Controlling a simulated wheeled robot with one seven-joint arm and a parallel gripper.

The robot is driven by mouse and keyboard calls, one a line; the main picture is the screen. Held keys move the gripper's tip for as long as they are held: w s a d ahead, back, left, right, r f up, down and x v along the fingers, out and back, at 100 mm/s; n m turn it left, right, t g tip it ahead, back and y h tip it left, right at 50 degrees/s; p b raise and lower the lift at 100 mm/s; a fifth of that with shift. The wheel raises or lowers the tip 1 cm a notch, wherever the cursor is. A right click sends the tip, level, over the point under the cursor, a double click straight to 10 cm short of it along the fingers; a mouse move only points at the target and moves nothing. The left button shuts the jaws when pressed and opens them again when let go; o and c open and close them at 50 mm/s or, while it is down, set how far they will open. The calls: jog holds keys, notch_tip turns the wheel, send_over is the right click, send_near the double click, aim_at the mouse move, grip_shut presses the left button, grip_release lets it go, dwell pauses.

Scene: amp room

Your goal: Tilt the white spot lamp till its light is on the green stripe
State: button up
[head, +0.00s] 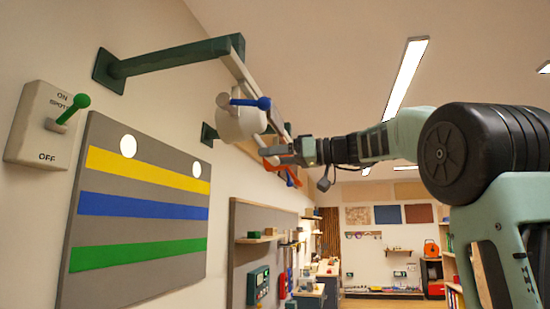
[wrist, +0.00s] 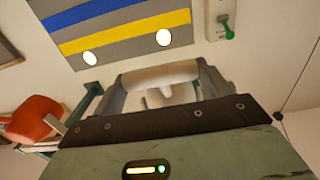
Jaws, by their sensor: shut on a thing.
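The white spot lamp (head: 236,122) hangs from an overhead rail, with a blue-ended lever at its side. My gripper (head: 264,147) is at the lamp's lower right. In the wrist view, its fingers (wrist: 160,88) are shut on a pale bar (wrist: 158,76) of the white lamp. The green stripe (head: 140,252) is the lowest on the grey wall board (head: 130,285), below the blue (head: 140,206) and yellow (head: 145,170) stripes. Two light spots, left (head: 128,146) and right (head: 197,169), lie at the yellow stripe's level, overlapping its upper edge. I cannot tell which is the white lamp's.
An orange lamp (head: 285,168) is close beyond my gripper; it also shows in the wrist view (wrist: 34,118). A dark green bracket (head: 175,57) holds the rail to the wall. A switch plate (head: 42,125) with a green-ended lever is left of the board.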

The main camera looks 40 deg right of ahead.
jog(key=s+d+r+g+p, duration=0.1)
jog(key=s+d+r, duration=0.1)
jog(key=r, duration=0.5)
jog(key=shift+s+d+r+h, duration=0.4)
jog(key=shift+s, duration=0.45)
jog(key=o, duration=1.4)
jog(key=shift+f, duration=0.1)
